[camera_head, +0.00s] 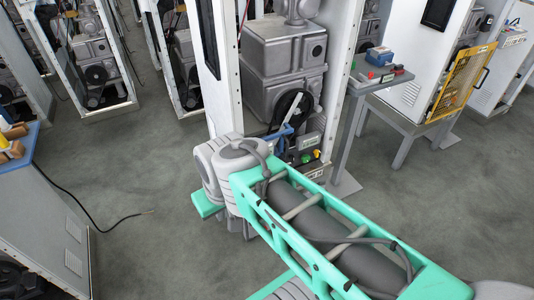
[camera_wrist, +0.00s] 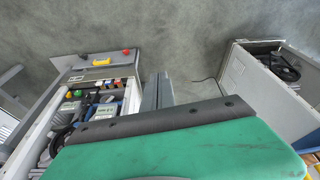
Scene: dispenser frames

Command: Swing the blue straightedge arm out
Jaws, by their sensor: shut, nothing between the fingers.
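The blue straightedge arm (camera_head: 279,134) shows in the head view as a short slanted bar at the front of the middle dispenser frame, just behind my grey arm joint. Its near end is partly hidden by my arm. My gripper shows in the wrist view as two grey fingers (camera_wrist: 158,91) held together, with nothing between them. In the head view my own arm hides the gripper. In the wrist view the open dispenser frame (camera_wrist: 133,97) lies to the left of the fingers. I cannot tell whether the fingers touch the blue arm.
A side shelf (camera_head: 383,80) with a blue box and red items juts out right of the frame. A yellow guard (camera_head: 464,82) stands at far right. A cabinet (camera_head: 42,225) stands at left, with a black cable (camera_head: 105,228) on the floor beside it. The floor between is clear.

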